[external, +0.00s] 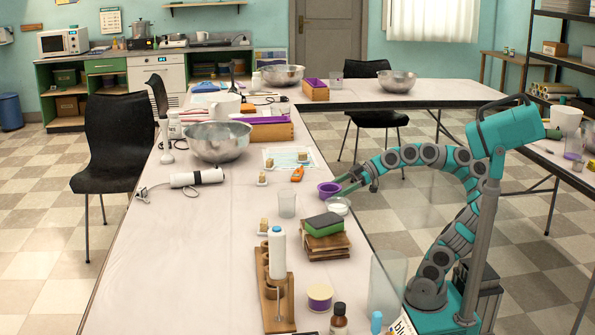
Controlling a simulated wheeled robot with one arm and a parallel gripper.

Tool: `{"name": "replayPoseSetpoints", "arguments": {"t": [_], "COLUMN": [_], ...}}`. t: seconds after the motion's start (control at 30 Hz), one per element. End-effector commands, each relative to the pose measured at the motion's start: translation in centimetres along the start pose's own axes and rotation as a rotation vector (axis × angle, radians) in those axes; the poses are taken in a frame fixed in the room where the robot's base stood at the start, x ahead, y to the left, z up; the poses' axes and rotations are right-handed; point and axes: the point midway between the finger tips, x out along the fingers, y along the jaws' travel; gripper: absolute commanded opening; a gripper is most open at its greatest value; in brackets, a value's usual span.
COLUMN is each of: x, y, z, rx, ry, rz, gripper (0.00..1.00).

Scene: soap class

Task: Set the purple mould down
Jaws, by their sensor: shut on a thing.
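The small purple mould (328,189) is a round cup at the right edge of the long white table. My gripper (345,184) reaches in from the right and is shut on the mould's right side. The mould looks upright, close to the table top. I cannot tell whether its base touches the table. The fingertips are small and partly hidden against the mould.
A clear bowl with white contents (338,206) sits just below the mould, and a clear beaker (287,204) stands to its left. An orange tool (297,174) lies behind. A green sponge (323,224) rests on stacked wood. The white table (190,255) is clear at left front.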

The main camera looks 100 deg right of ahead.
Motion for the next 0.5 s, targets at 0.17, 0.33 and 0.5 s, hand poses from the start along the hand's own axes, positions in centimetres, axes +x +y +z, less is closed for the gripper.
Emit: {"name": "replayPoseSetpoints", "arguments": {"t": [0.17,0.33,0.5], "x": [0.02,0.18,0.14], "y": [-0.01,-0.01,-0.02], "z": [0.05,0.44,0.34], "rx": [0.000,-0.001,0.000], "ry": [0.000,0.000,-0.001], "rz": [0.000,0.000,-0.001], "gripper": [0.30,0.30,1.00]}}
